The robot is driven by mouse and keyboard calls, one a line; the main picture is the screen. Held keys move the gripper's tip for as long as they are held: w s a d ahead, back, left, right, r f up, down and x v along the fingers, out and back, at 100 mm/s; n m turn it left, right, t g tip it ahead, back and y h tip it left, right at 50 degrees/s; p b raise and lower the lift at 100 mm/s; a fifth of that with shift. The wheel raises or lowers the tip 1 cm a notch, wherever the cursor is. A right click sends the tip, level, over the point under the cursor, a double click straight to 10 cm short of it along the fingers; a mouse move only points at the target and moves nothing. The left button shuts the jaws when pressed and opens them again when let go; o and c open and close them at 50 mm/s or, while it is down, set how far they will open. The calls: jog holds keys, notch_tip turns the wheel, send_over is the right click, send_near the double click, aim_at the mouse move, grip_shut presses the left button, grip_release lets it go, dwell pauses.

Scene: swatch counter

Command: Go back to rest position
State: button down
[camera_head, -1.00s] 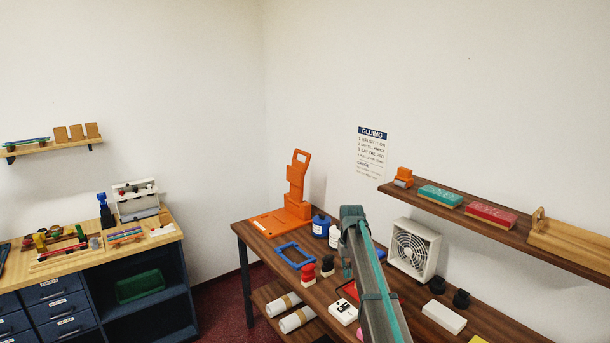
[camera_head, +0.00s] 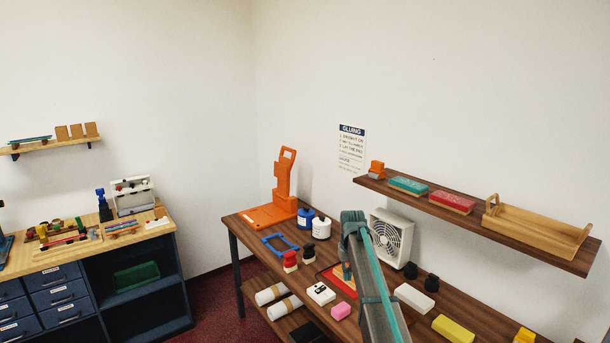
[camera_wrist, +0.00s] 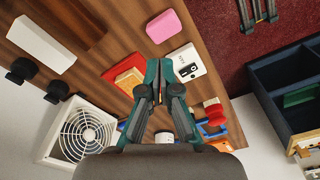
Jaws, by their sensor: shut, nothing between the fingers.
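My gripper (camera_wrist: 160,82) shows in the wrist view with its two fingers brought together and nothing between them. It hangs above the dark wooden table (camera_head: 380,322), over the area near the red tray and the white box. In the head view my arm reaches up from the bottom and its bend hides most of the gripper; a small part of the gripper (camera_head: 347,271) shows above the red tray. I cannot tell its exact height over the table.
On the table are a white fan (camera_head: 391,238), an orange stand (camera_head: 284,190), a blue frame (camera_head: 285,246), a pink block (camera_head: 341,312), a white box (camera_head: 321,293) and a yellow block (camera_head: 453,329). A shelf (camera_head: 470,220) overhangs the right side. A second bench (camera_head: 85,256) stands left.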

jog(key=s+f+g+b, duration=0.1)
jog(key=s+f+b, duration=0.1)
jog(key=s+f, duration=1.35)
jog(key=s+f+g+b, duration=0.1)
jog(key=s+f+b, duration=0.1)
jog(key=s+f, duration=1.35)
jog(key=s+f+g+b, duration=0.2)
jog(key=s+f, duration=0.5)
jog(key=s, duration=0.5)
jog(key=s+d+f+g+b, duration=0.1)
jog(key=s+f+g+b, duration=0.1)
jog(key=s+f, duration=0.5)
jog(key=s+f+m+g+b, duration=0.1)
jog(key=s+f, duration=0.5)
jog(key=s, duration=1.1)
jog(key=shift+d+f+g+b, duration=0.4)
jog(key=shift+b, duration=0.5)
